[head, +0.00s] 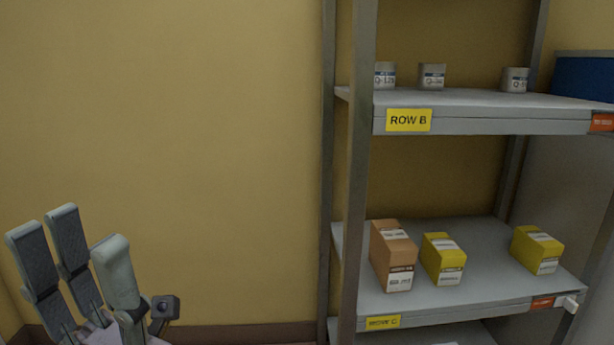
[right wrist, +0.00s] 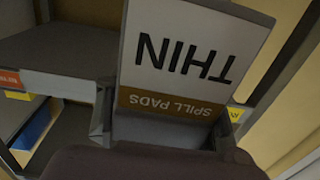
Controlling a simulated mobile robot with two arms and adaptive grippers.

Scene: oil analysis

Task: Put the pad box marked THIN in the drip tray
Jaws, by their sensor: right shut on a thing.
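The pad box (right wrist: 190,60) fills the middle of the right wrist view. Its white face reads THIN upside down, with a brown band below reading SPILL PADS. My right gripper (right wrist: 165,128) is shut on this box at its near end; the dark gripper body covers the bottom of that view. Neither the box nor the right gripper shows in the head view. My left gripper (head: 84,262) is at the lower left of the head view, fingers up and spread apart, with nothing between them. I cannot make out a drip tray in either view.
A grey shelf rack stands at the right of the head view. Its ROW B shelf (head: 480,122) bears several small grey containers. The shelf below bears an orange-brown box (head: 392,255) and two yellow boxes (head: 443,258) (head: 538,249). A bare wall is left of the rack.

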